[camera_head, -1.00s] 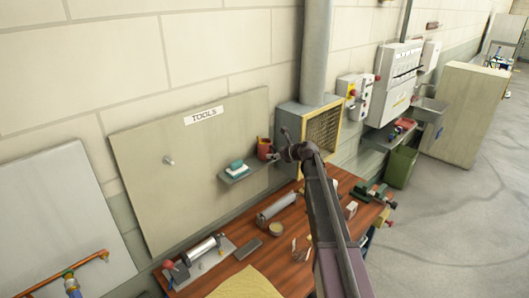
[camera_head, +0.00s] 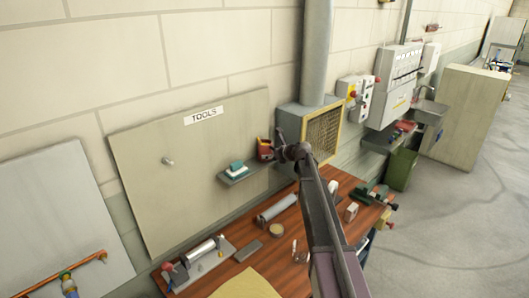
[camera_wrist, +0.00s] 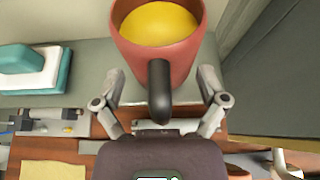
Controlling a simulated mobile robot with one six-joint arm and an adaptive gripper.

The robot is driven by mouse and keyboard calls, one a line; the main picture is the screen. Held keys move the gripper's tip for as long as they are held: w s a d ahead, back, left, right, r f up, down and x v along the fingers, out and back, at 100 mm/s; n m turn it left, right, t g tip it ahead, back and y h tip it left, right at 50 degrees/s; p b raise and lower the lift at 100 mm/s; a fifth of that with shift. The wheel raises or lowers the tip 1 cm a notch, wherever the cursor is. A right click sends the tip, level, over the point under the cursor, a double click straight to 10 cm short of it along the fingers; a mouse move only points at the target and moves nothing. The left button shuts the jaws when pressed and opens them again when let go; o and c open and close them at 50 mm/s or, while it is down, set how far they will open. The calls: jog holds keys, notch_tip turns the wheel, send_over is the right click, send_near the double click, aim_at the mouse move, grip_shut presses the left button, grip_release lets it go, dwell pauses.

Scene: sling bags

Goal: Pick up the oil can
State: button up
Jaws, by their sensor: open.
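A red can (camera_wrist: 160,55) with a yellow round top or inside and a dark spout or handle facing me fills the upper middle of the wrist view. It is the only thing here that looks like the oil can. In the head view the red can (camera_head: 265,149) is at the right end of a small wall shelf (camera_head: 247,172). My gripper (camera_wrist: 160,88) is open, with one finger on each side of the can's near, lower part and the dark part between them. Whether the fingers touch it I cannot tell.
A teal and white stack (camera_head: 236,168) sits on the shelf, left of the can. A grey vent box (camera_head: 289,118) stands close on the right. Below is a wooden bench (camera_head: 300,217) with a grey cylinder (camera_head: 277,208), a yellow cloth (camera_head: 245,287) and small tools.

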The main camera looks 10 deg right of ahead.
aim_at(270, 144)
grip_shut()
jog(key=shift+s+d+r, duration=0.1)
jog(key=shift+r, duration=0.05)
jog(key=shift+r, duration=0.2)
jog(key=shift+r+p, duration=0.15)
jog(key=shift+p, duration=0.2)
jog(key=r+p, duration=0.3)
jog(key=shift+w+r, duration=0.15)
jog(key=shift+w, duration=0.05)
jog(key=s+d, duration=0.2)
jog(key=s, duration=0.5)
jog(key=s+d+p, duration=0.1)
jog(key=s+d, duration=0.1)
jog(key=s, duration=0.6)
jog(key=shift+s+d+r, duration=0.2)
jog(key=shift+d+r, duration=0.15)
jog(key=shift+f, duration=0.15)
